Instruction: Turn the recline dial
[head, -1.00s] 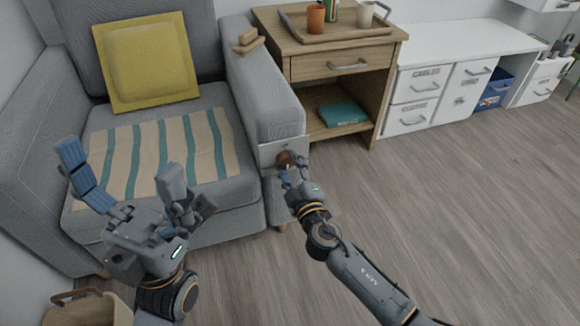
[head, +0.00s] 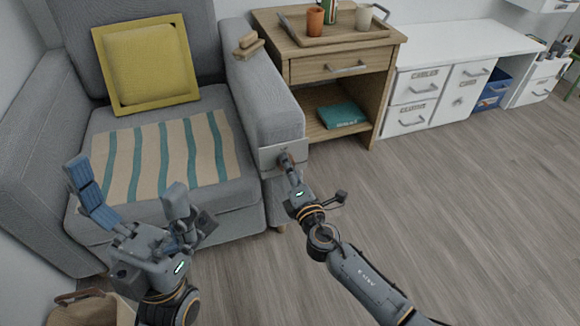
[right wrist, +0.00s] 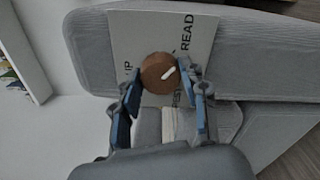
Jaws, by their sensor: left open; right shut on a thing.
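The recline dial is a round brown knob with a white pointer mark, seen in the right wrist view (right wrist: 159,73). It sits on a pale panel (right wrist: 125,35) lettered "READ", "UP" and other partly hidden words. In the head view the panel (head: 270,159) is on the front of the armchair's right arm, and my gripper covers the dial. My right gripper (right wrist: 162,82) is shut on the dial, one blue-padded finger on each side. The pointer slants toward the upper right in the wrist view. My left gripper (head: 130,195) is open and empty in front of the seat.
The grey armchair (head: 262,90) holds a yellow cushion (head: 145,65) and a striped cloth (head: 165,155). A wooden side table (head: 345,68) with a tray and cups stands right of it. A basket (head: 85,312) is at lower left. The floor at right is clear.

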